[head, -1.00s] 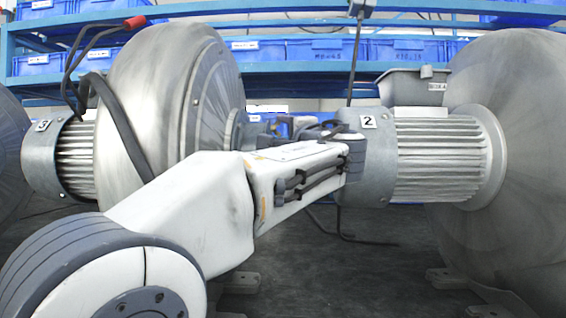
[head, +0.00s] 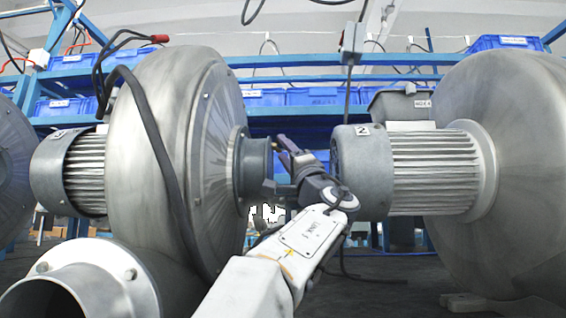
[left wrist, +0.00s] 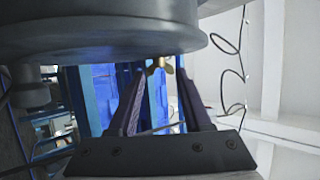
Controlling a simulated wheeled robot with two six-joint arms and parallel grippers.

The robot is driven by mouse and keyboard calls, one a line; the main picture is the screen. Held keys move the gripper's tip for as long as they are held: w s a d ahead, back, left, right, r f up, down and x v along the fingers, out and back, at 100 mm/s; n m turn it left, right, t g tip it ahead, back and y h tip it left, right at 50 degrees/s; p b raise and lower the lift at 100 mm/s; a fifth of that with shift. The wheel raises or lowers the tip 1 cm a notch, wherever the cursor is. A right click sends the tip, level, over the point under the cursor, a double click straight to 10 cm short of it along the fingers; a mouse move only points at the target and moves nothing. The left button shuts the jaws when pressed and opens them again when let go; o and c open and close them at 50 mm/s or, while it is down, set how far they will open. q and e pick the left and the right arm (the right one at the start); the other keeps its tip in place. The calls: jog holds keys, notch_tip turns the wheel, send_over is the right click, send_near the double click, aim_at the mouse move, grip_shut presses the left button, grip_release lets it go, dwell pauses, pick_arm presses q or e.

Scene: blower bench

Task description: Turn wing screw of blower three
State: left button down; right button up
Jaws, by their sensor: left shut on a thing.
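Blower three (head: 160,150) has a large grey round casing, with its number tag on the ribbed motor at the left. On its right side is a grey round flange (head: 254,168), which fills the top of the left wrist view (left wrist: 100,35). A small brass wing screw (left wrist: 158,65) shows below the flange edge in the left wrist view. My left gripper (head: 282,145) is beside the flange, between blowers three and two. In the left wrist view its fingers (left wrist: 158,72) stand either side of the wing screw and hold it. My right gripper is out of view.
Blower two (head: 430,165) stands close to the right of my left gripper, its motor facing it. A black cable (head: 150,130) hangs over blower three. Blue shelving with blue bins (head: 310,96) stands behind. A grey pipe opening (head: 75,285) is at lower left.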

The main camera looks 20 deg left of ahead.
pick_arm(q)
jog(key=shift+w+d, duration=0.1)
dwell(0.3)
jog(key=shift+c, duration=1.7)
grip_release()
jog(key=shift+s+d+f+b, duration=0.2)
jog(key=shift+s+f+b, duration=0.05)
jog(key=shift+f+b, duration=0.1)
jog(key=b+v, duration=0.2)
jog(key=v, duration=0.7)
jog(key=shift+d, duration=0.15)
jog(key=shift+s+f, duration=0.15)
